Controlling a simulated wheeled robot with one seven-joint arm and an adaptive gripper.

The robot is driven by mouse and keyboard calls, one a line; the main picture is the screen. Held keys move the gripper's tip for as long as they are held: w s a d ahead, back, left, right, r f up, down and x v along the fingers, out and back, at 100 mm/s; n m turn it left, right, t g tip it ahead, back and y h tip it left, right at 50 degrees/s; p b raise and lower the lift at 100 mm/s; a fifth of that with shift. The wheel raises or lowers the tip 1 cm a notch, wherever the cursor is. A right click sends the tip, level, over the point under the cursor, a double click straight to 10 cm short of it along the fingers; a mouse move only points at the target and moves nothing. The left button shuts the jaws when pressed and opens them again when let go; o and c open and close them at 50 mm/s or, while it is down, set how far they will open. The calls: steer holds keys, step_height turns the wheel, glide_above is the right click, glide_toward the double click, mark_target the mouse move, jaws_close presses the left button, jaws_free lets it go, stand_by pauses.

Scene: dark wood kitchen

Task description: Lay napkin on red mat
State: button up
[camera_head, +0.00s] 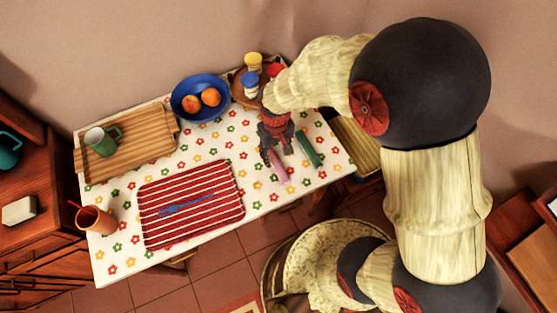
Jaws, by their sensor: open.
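The red mat (165,233) with white stripes lies at the table's front. A narrow blue item (187,205), too small to identify, lies across its middle. A pink strip (279,170), perhaps a rolled napkin, lies on the tablecloth right of the mat. A dark green strip (309,149) of similar shape lies right of it. My gripper (275,155) points down at the pink strip's upper end, with its fingers apart. It hides part of that strip; I cannot tell whether they touch.
A blue bowl (183,113) with orange fruit and a round wooden tray (237,89) with jars stand at the back. A wooden board (142,150) holds a green mug (100,142). An orange cup (96,219) stands at the front left. Flowered cloth between mat and gripper is clear.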

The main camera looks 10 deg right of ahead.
mark_target(276, 162)
step_height(276, 162, down, 5)
steer(key=shift+s+f+b, duration=0.1)
steer(key=shift+b, duration=1.1)
steer(key=c, duration=1.1)
jaws_close()
